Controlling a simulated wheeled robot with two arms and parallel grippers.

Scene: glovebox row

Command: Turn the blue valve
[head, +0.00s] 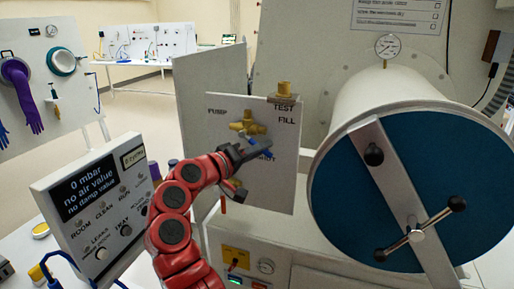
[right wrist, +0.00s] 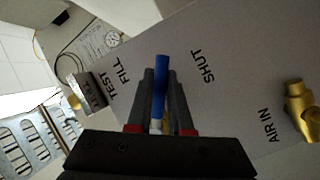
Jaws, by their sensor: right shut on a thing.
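The blue valve (right wrist: 160,76) has a blue lever handle. In the right wrist view it lies between the two dark fingers of my right gripper (right wrist: 159,98), which is shut on it. Its blue end sticks out past the fingertips, between the printed words FILL and SHUT. In the head view my right gripper (head: 252,152) is at the front of the pale valve panel (head: 282,187), and only a little blue shows beside the fingers. The fingers hide most of the valve body. My left gripper is not in view.
Brass fittings (head: 247,124) sit on the panel just above my gripper. A large chamber with a blue round door (head: 340,205) and a crossbar handle stands close on the right. A display box (head: 92,195) reading 0 mbar stands on the left.

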